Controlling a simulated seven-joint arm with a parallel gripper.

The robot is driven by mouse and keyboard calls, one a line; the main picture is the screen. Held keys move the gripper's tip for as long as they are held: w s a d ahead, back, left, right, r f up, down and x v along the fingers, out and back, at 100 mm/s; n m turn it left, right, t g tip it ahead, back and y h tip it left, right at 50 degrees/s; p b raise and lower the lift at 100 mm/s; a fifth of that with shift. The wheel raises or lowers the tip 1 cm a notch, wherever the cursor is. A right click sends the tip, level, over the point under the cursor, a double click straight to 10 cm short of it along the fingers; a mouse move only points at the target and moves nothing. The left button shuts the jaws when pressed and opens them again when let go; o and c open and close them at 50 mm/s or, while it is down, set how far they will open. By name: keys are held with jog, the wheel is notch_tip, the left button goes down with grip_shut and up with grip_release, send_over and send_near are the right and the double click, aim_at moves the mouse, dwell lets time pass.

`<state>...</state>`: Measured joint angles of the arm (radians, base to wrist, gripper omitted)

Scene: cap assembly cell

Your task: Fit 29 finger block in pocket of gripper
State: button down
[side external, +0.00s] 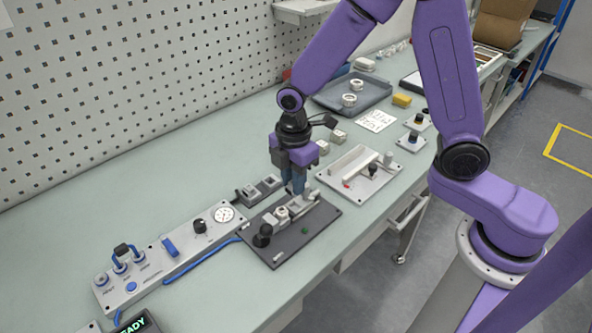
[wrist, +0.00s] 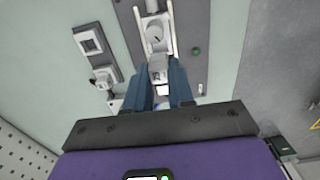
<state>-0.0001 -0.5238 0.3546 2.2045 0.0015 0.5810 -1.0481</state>
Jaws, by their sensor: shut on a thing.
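My gripper (side external: 296,192) points down over the back right part of a dark fixture plate (side external: 283,252). In the wrist view its two blue fingers (wrist: 160,98) are shut on a small light-grey finger block (wrist: 158,73) with dark marking on its top. The block lies in line with a pale rail-sided assembly (wrist: 155,30) on the plate, which looks like the workpiece gripper. The block is at the near end of this assembly. I cannot tell whether it is in the pocket or just above it. In the side view my fingers largely hide the block.
A black knob (side external: 263,236) stands on the plate's left part. Two small square holders (side external: 258,188) sit behind the plate. A control panel (side external: 165,258) with blue cables lies left. A light tray fixture (side external: 360,175) with a lever stands right, near the gripper.

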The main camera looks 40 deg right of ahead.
jog(key=shift+f, duration=1.8)
jog(key=shift+f, duration=0.8)
dwell(0.3)
jog(key=c, duration=0.9)
grip_release()
jog(key=shift+r, duration=0.1)
notch_tip(320, 180, up, 17)
jog(key=s+d+f+m, duration=0.1)
jog(key=s+d, duration=0.3)
jog(key=s, duration=0.7)
jog(key=s+d+f+m, duration=0.1)
jog(key=s+d+m, duration=0.3)
jog(key=s, duration=0.7)
jog(key=shift+s+d+f, duration=0.2)
jog(key=shift+s+d, duration=0.15)
jog(key=shift+d, duration=0.4)
